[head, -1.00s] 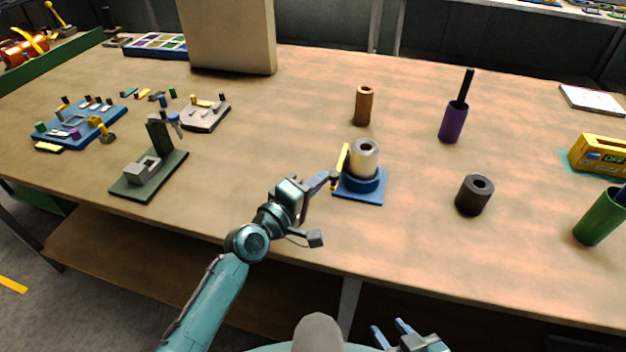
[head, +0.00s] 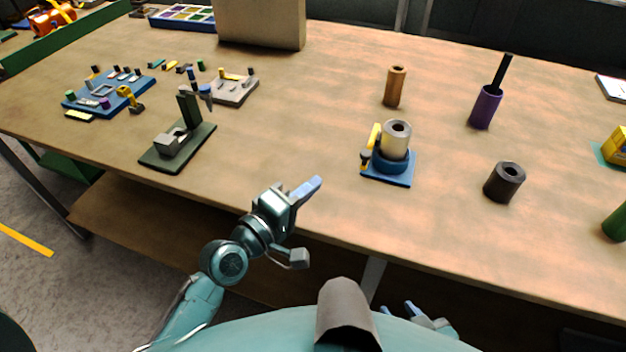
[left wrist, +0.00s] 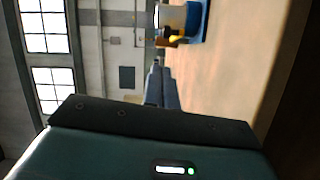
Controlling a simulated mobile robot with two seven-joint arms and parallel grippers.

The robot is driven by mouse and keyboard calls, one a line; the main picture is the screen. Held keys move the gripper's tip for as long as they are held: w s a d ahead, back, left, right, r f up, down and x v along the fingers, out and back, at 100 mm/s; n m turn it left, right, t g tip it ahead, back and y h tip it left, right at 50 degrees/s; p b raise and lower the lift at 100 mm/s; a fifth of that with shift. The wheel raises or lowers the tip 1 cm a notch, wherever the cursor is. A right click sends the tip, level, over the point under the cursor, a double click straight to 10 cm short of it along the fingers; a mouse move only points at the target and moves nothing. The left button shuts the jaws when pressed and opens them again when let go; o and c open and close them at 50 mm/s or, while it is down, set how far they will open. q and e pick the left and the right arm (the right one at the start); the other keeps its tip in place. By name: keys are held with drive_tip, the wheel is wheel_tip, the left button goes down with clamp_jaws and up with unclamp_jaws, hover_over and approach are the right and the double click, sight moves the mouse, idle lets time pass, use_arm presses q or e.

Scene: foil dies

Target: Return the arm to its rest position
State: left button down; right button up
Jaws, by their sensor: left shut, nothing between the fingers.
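My left gripper (head: 317,183) is shut and empty, above the front part of the table (head: 330,225). In the left wrist view its fingers (left wrist: 158,75) lie together. It is apart from the blue-based fixture (head: 400,182), which holds a pale metal cylinder (head: 397,138) upright in a blue ring and has a yellow lever (head: 374,136) on its left side. The fixture shows partly at the top of the left wrist view (left wrist: 199,22). My right gripper (head: 398,311) is low at the bottom edge, in front of the table, with its two fingers apart; its arm is mostly hidden.
A dark green stand (head: 176,148) is left of my left gripper. A dark hollow cylinder (head: 505,182), a purple holder (head: 485,107) and a brown cylinder (head: 395,87) stand right and behind. The table between stand and fixture is clear.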

idle(0.4)
use_arm(q)
drive_tip(key=s+a+f+m+g+y, duration=0.1)
drive_tip(key=s+a+f+m+y, duration=0.2)
drive_tip(key=s+a+f+m, duration=0.2)
drive_tip(key=s+a+f+m+g+y, duration=0.2)
drive_tip(key=s+a+f+m+y, duration=0.2)
drive_tip(key=s+f+m, duration=0.3)
drive_tip(key=s+a+f, duration=0.1)
drive_tip(key=s+f, duration=0.2)
drive_tip(key=f, duration=0.2)
drive_tip(key=shift+s+g, duration=0.2)
drive_tip(key=shift+g, duration=0.1)
